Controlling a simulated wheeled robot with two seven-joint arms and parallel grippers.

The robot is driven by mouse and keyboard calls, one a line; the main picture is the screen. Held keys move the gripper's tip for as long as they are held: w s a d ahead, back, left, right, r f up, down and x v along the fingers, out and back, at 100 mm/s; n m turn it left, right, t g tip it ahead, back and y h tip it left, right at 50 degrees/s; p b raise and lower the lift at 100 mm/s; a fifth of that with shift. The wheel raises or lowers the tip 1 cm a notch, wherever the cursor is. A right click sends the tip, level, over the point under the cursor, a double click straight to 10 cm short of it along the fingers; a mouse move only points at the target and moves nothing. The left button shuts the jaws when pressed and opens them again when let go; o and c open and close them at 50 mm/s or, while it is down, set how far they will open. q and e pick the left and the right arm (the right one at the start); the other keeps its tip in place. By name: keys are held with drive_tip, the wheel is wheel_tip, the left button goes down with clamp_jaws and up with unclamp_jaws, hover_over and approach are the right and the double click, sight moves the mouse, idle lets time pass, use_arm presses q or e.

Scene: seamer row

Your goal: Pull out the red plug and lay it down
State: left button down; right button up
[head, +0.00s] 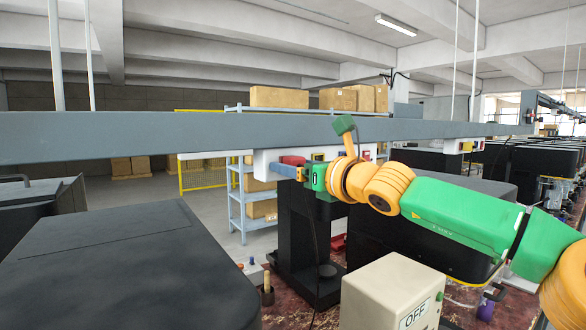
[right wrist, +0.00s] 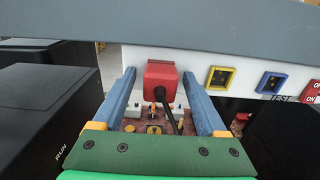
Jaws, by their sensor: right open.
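The red plug (right wrist: 160,80) sits in the white socket panel (right wrist: 193,63) under the grey beam, and its black cable (right wrist: 169,112) hangs down. My right gripper (right wrist: 158,76) is open, with one blue-grey finger on each side of the plug and visible gaps between. In the head view the right gripper (head: 287,171) reaches left to the panel, and the red plug (head: 292,160) shows just behind its fingers. Whether the fingertips reach past the plug's face is hard to tell. My left gripper is not in view.
A yellow-framed socket (right wrist: 219,77) and a blue-framed socket (right wrist: 270,83) are right of the plug. The grey beam (head: 150,135) runs above. A dark post (head: 297,235) stands below the gripper. A beige OFF box (head: 385,295) and a large black cabinet (head: 120,265) are in front.

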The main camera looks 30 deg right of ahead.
idle(0.6)
clamp_jaws()
idle(0.3)
